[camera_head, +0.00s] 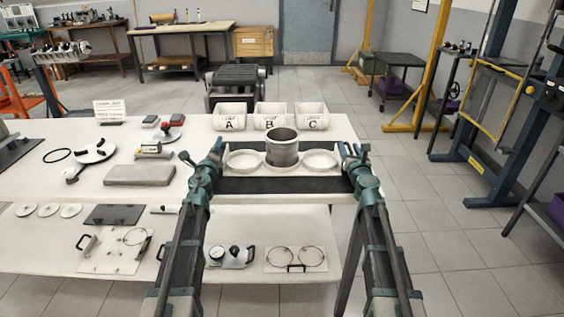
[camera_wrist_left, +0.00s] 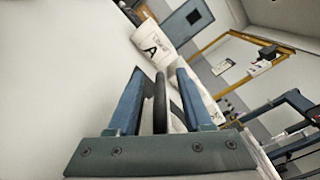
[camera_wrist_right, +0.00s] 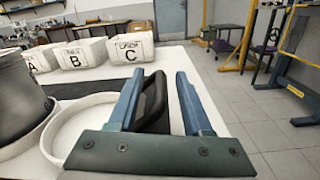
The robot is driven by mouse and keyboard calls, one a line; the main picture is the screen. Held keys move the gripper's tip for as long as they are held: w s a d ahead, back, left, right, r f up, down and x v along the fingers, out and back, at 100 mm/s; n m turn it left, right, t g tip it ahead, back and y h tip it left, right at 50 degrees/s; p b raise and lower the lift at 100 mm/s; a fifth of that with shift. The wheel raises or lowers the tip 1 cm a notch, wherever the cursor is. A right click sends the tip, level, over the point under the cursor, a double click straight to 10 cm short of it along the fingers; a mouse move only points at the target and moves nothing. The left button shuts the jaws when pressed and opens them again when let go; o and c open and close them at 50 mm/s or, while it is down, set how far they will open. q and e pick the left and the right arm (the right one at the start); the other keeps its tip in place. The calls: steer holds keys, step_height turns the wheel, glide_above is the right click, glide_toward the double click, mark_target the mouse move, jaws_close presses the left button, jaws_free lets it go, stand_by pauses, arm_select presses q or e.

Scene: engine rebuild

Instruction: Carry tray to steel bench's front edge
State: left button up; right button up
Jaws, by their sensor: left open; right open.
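I cannot tell whether the fingers touch the handles.
Three white bins marked A (camera_head: 229,118), B (camera_head: 269,117) and C (camera_head: 312,118) stand behind the tray. A grey block (camera_head: 139,175) and small parts lie to the left. A lower shelf (camera_head: 190,270) holds more parts. Open floor (camera_head: 420,200) lies to the right.

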arm_select(q)
jaws_close()
arm_select(e)
jaws_close()
arm_select(q)
steer(key=shift+s+a, duration=0.1)
steer(key=shift+a, duration=0.05)
arm_select(e)
steer(key=shift+s+d, duration=0.1)
steer(key=shift+d, duration=0.15)
stand_by(0.7)
